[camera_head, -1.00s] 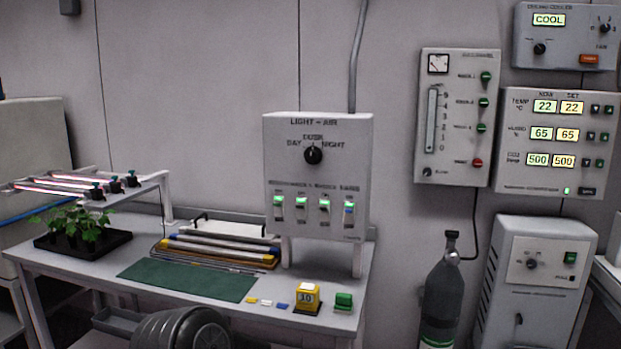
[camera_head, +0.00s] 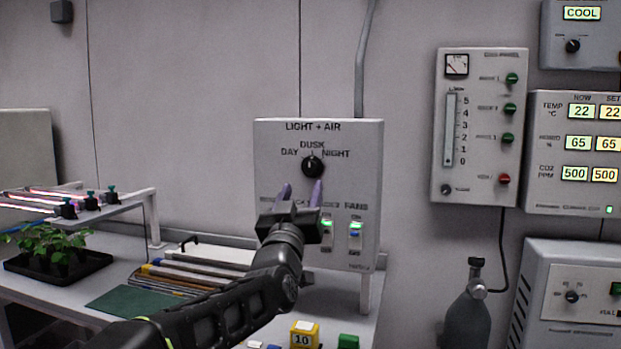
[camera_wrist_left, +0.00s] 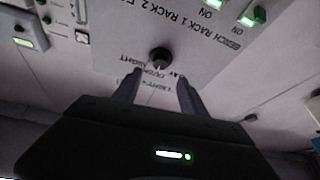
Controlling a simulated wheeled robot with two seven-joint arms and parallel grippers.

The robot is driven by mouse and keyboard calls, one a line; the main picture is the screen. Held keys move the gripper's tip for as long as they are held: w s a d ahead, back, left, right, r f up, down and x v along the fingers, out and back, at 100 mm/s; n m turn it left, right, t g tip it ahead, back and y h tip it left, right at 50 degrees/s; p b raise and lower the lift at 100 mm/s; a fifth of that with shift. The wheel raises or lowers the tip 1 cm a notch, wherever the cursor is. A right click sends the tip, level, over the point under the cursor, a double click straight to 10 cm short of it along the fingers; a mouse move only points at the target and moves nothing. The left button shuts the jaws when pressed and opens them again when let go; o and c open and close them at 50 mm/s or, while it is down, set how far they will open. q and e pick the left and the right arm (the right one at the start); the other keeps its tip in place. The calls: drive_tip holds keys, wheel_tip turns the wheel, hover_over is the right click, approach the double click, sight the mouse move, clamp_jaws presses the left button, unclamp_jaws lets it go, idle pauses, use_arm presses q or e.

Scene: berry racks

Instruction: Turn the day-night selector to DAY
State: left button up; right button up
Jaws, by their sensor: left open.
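The day-night selector (camera_head: 312,167) is a round black knob on the grey LIGHT + AIR box (camera_head: 362,200), with DAY at its upper left, DUSK above and NIGHT at its upper right. Its pointer mark looks to be up toward DUSK. My left gripper (camera_head: 301,190) is in front of the box, just below the knob, with its two purple-grey fingers apart and nothing between them. In the left wrist view the knob (camera_wrist_left: 159,56) lies beyond and between the fingertips (camera_wrist_left: 158,76), and the labels appear upside down. My right gripper is not in view.
Below the knob are rocker switches (camera_head: 355,235), partly hidden by my left arm. The bench below holds a seedling tray (camera_head: 58,270), tubes (camera_head: 175,280), a green mat (camera_head: 130,300) and a yellow block (camera_head: 304,335). Other control panels (camera_head: 480,125) hang to the right.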

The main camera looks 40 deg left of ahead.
sight(310, 170)
use_arm(q)
drive_tip(key=shift+p+x, duration=1.2)
drive_tip(key=shift+x, duration=2.75)
drive_tip(key=shift+f, duration=0.2)
clamp_jaws()
